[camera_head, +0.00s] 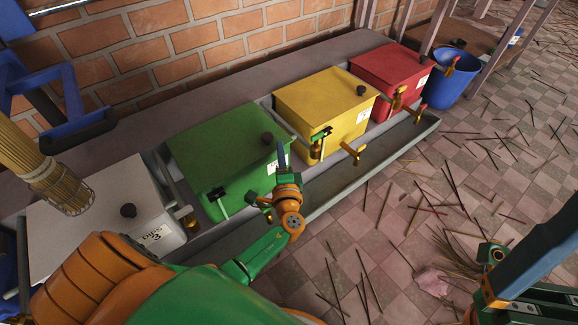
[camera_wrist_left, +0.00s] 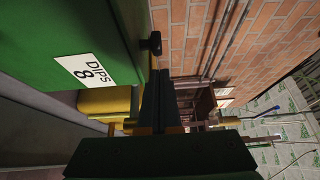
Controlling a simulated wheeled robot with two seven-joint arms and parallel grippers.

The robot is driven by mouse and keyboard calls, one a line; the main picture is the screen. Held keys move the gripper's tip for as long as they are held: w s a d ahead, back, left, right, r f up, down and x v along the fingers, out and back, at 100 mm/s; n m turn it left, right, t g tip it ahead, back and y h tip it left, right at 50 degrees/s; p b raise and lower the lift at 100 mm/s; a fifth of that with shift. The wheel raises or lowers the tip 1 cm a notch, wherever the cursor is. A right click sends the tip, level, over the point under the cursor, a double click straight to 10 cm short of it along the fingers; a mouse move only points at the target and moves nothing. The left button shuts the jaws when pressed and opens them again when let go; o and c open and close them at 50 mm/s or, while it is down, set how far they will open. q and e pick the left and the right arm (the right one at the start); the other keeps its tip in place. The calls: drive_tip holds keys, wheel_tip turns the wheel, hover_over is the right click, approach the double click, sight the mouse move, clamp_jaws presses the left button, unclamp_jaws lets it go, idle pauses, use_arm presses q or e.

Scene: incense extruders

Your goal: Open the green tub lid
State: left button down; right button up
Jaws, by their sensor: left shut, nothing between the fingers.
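The green tub (camera_head: 215,170) stands in the row of tubs, with its green lid (camera_head: 215,135) lying flat and closed. A dark knob (camera_head: 267,138) sits near the lid's right edge. My left gripper (camera_head: 282,154) is shut and empty, just right of the knob and apart from it as far as I can tell. In the left wrist view the shut fingers (camera_wrist_left: 159,90) point toward the dark knob (camera_wrist_left: 151,44), beside the green tub's labelled face (camera_wrist_left: 40,40). My right gripper (camera_head: 488,262) is at the lower right; its fingertips are unclear.
A white tub (camera_head: 90,215) stands left of the green one; a yellow tub (camera_head: 325,100) and a red tub (camera_head: 390,68) stand to its right. Taps stick out along the front over a grey trough (camera_head: 345,185). A brick wall (camera_head: 210,40) rises behind. Sticks litter the floor.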

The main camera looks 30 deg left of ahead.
sight(267, 142)
use_arm(q)
drive_tip(key=shift+w+a, duration=0.1)
drive_tip(key=shift+a, duration=0.8)
drive_tip(key=a, duration=0.1)
drive_tip(key=w+a+b, duration=0.1)
drive_tip(key=a, duration=0.2)
drive_tip(key=shift+w+f+b, duration=0.1)
drive_tip(key=shift+w+b, duration=0.2)
drive_tip(key=shift+w, duration=0.05)
drive_tip(key=shift+a, duration=0.15)
